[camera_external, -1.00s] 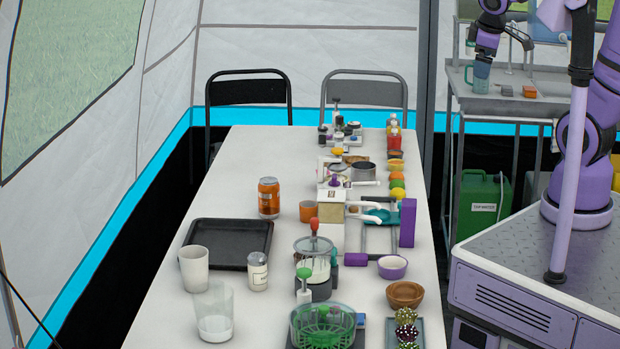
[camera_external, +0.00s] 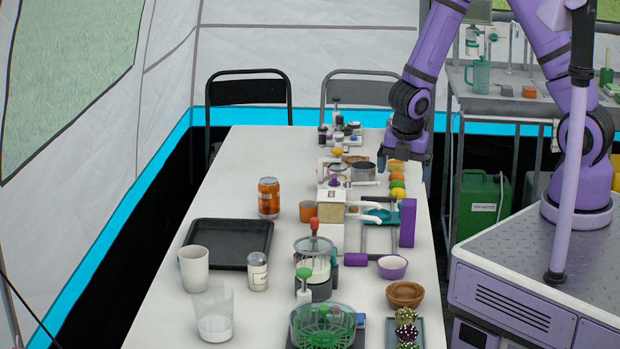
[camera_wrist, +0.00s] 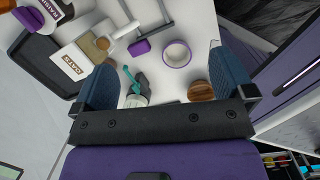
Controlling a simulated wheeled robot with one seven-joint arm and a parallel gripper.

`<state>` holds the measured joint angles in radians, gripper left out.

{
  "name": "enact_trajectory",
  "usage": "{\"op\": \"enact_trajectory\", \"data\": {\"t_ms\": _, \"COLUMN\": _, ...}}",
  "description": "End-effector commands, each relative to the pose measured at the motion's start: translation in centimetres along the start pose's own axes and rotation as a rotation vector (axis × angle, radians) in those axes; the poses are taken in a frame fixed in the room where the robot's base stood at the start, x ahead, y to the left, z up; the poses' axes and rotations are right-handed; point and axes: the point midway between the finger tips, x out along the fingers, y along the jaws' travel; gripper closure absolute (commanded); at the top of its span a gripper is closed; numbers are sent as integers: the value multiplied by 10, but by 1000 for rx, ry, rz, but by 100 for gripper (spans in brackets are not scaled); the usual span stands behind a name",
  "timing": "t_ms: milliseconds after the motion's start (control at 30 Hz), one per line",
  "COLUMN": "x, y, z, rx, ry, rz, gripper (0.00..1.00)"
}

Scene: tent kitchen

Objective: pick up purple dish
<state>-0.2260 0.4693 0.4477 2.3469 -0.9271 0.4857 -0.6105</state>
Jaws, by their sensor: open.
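The purple dish (camera_external: 392,267) is a small round bowl, purple outside and white inside, on the right side of the long table. It also shows in the wrist view (camera_wrist: 177,54), above and between the two fingers, as a white bowl with a purple rim. My gripper (camera_external: 397,163) hangs over the table's right side, farther back than the dish, near the fruit. In the wrist view the gripper (camera_wrist: 165,90) has its two blue fingers wide apart, with nothing held between them.
A brown wooden bowl (camera_external: 405,294) stands just in front of the dish. A purple block (camera_external: 407,222) stands upright behind it, and a purple-ended rack lies at its left. A black tray (camera_external: 229,243) and orange can (camera_external: 269,198) are on the left.

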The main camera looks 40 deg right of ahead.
Motion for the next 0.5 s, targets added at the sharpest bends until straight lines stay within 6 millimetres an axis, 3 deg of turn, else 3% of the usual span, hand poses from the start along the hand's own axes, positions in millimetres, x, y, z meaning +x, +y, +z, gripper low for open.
{"op": "enact_trajectory", "data": {"t_ms": 33, "x": 15, "y": -1, "z": -17, "rx": -73, "ry": 28, "rz": -15, "gripper": 0}}
{"op": "enact_trajectory", "data": {"t_ms": 200, "x": 50, "y": -6, "z": -65, "rx": -285, "ry": 117, "rz": -31, "gripper": 0}}
{"op": "enact_trajectory", "data": {"t_ms": 333, "x": 66, "y": -12, "z": -90, "rx": -389, "ry": 167, "rz": -35, "gripper": 0}}
{"op": "enact_trajectory", "data": {"t_ms": 500, "x": 77, "y": -15, "z": -103, "rx": -443, "ry": 193, "rz": -35, "gripper": 0}}
